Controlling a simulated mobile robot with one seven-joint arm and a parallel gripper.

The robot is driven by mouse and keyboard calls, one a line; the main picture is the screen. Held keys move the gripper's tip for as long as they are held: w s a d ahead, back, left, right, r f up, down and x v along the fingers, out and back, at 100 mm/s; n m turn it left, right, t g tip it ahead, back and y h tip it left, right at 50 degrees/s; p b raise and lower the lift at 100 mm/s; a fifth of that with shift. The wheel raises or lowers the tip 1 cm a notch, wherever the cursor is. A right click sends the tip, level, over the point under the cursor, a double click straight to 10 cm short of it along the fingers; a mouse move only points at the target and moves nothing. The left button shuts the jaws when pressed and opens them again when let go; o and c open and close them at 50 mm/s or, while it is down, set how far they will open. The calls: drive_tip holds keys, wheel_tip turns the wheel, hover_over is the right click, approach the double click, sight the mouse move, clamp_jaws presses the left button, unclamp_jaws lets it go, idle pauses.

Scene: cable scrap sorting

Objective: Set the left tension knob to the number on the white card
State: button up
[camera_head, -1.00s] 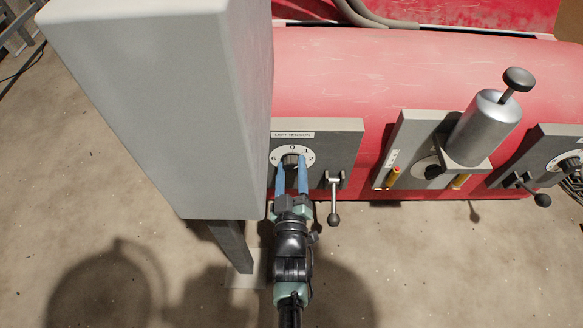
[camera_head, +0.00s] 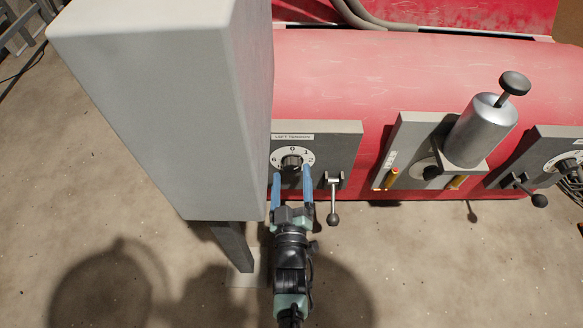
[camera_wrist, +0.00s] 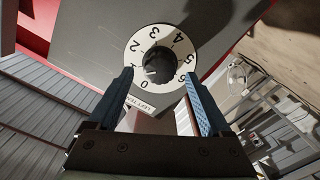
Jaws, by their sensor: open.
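The left tension knob (camera_head: 291,162) is a dark round knob in a white numbered dial (camera_head: 276,157) on a grey panel labelled "LEFT TENSION" (camera_head: 293,137). In the wrist view the knob (camera_wrist: 158,62) sits in the middle of the dial (camera_wrist: 134,58), whose digits run from 0 to 6. I cannot tell which digit the knob points to. My gripper (camera_head: 291,178) has blue fingers, open and apart, just below the knob. In the wrist view the fingers (camera_wrist: 160,96) stand either side of the dial's near edge, clear of the knob. No white card with a number is recognisable.
A large grey box (camera_head: 160,110) stands close on the left. A lever with a ball end (camera_head: 333,200) hangs just right of my gripper. Further right are a silver cylinder (camera_head: 480,130) and another dial (camera_head: 566,162). The red machine body (camera_head: 400,75) lies behind.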

drive_tip(key=s+p, duration=0.4)
drive_tip(key=s, duration=0.6)
drive_tip(key=shift+s, duration=0.4)
